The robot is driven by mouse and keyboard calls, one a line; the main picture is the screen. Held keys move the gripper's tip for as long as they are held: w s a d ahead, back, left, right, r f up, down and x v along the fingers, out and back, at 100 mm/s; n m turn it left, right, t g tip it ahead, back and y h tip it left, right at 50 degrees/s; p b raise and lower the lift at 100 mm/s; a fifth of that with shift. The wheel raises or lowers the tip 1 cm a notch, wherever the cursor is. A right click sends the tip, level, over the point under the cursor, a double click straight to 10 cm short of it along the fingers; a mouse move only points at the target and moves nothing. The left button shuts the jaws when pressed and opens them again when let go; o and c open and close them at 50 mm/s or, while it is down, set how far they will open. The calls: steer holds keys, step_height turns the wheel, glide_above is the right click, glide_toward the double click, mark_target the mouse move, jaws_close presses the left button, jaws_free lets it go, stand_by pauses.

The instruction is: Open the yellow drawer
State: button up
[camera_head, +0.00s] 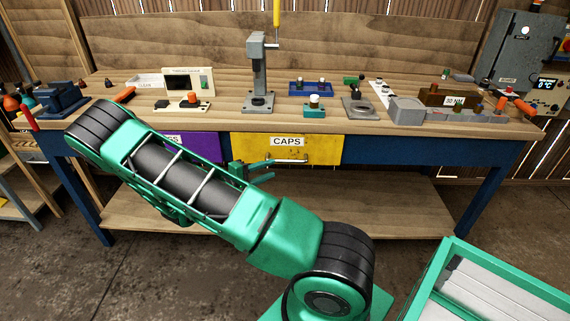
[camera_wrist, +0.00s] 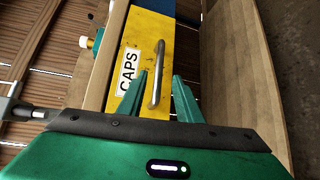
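The yellow drawer (camera_head: 260,150) with a "CAPS" label is closed under the workbench top, in the middle. Its metal bar handle (camera_head: 290,160) sits below the label. My gripper (camera_head: 262,171) is in front of the drawer, just left of the handle in the head view. In the wrist view the yellow drawer (camera_wrist: 150,62) appears turned on its side. There my gripper (camera_wrist: 160,85) has its two green fingers apart, and the handle (camera_wrist: 157,75) runs up from between them. I cannot tell whether the fingers touch it.
A purple drawer (camera_head: 190,147) is left of the yellow one, partly behind my arm. The wooden bench top (camera_head: 225,118) carries several tools and fixtures. A lower shelf (camera_head: 380,215) lies beneath. A green-framed cart (camera_head: 470,270) stands at the lower right.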

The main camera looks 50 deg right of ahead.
mark_target(287, 162)
steer(key=d, duration=0.3)
steer(key=d+f, duration=0.1)
steer(key=d, duration=0.6)
steer(key=shift+s+d+f, duration=0.3)
steer(key=shift+s+f, duration=0.05)
jaws_close()
steer(key=shift+a, duration=0.35)
